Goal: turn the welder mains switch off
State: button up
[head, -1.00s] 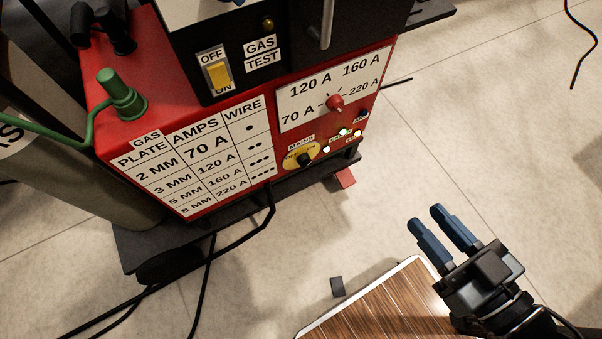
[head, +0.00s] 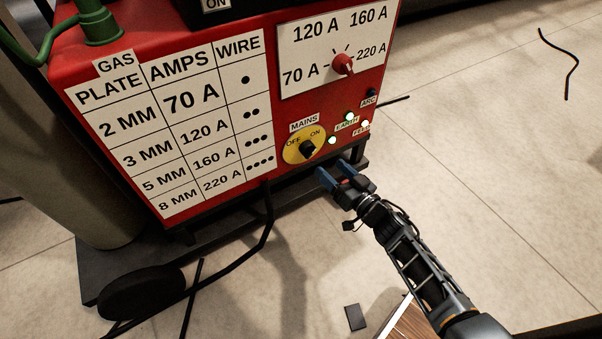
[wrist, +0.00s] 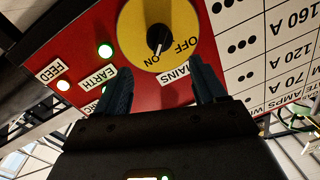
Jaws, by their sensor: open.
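The mains switch is a yellow disc (head: 291,153) with a black knob (head: 308,148), low on the welder's red front (head: 300,117). The disc carries OFF on its left and ON on its upper right in the head view. The knob's pale mark appears to point toward ON. In the wrist view the yellow disc (wrist: 134,30) and knob (wrist: 158,38) lie just beyond and between my fingertips. My gripper (head: 332,170) is open and empty, just below and right of the switch in the head view. Its blue fingers also show in the wrist view (wrist: 162,80). I see no contact with the knob.
Lit lamps (head: 349,117) marked EARTH and FEED sit right of the switch, near a black ARC knob (head: 371,92). A red amps dial (head: 343,64) is above. A black cable (head: 268,222) hangs left of my gripper. A dark block (head: 355,317) lies on the floor.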

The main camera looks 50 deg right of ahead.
aim_at(313, 153)
jog(key=shift+w+d+f+b, duration=0.1)
jog(key=shift+w+d+b, duration=0.25)
jog(key=shift+w, duration=1.1)
jog(key=shift+w+d+f+b, duration=0.15)
jog(key=shift+w+b, duration=0.3)
jog(key=shift+w, duration=0.95)
jog(key=shift+w+d+f+b, duration=0.15)
jog(key=shift+w+b, duration=0.25)
jog(key=shift+w, duration=1.05)
jog(key=shift+r, duration=0.1)
jog(key=shift+c, duration=0.3)
jog(key=c, duration=1)
